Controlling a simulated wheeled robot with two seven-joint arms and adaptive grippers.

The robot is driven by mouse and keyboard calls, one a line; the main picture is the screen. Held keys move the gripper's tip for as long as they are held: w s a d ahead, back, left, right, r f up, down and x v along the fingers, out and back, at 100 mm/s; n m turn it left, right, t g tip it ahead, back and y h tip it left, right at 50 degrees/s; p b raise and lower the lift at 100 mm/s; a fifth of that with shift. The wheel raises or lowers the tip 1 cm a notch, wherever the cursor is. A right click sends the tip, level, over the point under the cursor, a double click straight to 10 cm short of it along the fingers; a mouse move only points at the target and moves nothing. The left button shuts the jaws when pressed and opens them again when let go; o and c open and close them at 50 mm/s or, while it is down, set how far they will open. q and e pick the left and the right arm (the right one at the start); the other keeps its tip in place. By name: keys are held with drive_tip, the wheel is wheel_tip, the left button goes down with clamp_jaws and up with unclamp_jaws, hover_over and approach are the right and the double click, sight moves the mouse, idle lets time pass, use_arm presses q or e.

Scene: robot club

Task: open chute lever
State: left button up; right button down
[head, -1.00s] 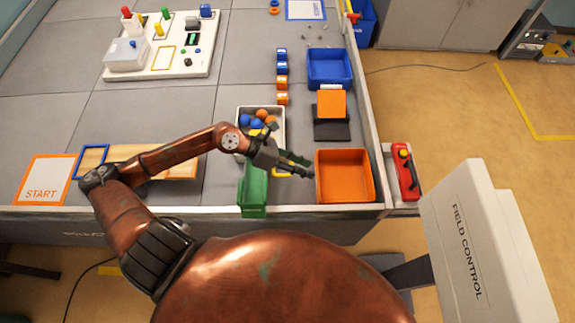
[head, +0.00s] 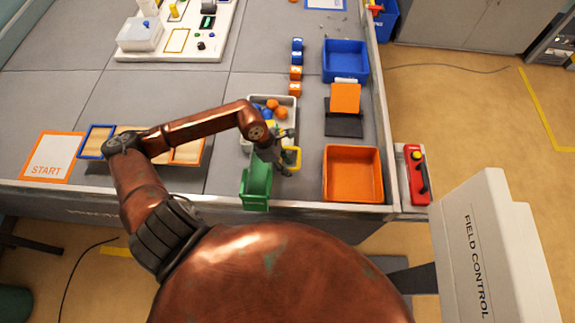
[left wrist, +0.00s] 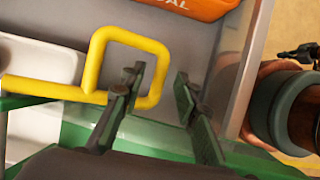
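The green chute (head: 256,185) stands at the front edge of the table, below a grey tray of balls. Its lever is a yellow bar with a square loop handle (left wrist: 102,50); the handle also shows in the head view (head: 294,158). My left gripper (left wrist: 158,84) is open at the loop. The loop's near side lies between the two fingers, and the left finger covers part of it. I cannot tell whether they touch. In the head view my left gripper (head: 284,168) hides part of the lever. A dark jointed part of mine, perhaps the right gripper, shows at the left wrist view's right edge.
The grey tray (head: 291,101) holds orange and blue balls. A blue bin (head: 345,47) stands farther back. A raised rim (head: 389,150) runs along the table's right edge.

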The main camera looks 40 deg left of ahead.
use_arm(q)
drive_tip(key=shift+c, duration=0.7)
clamp_jaws()
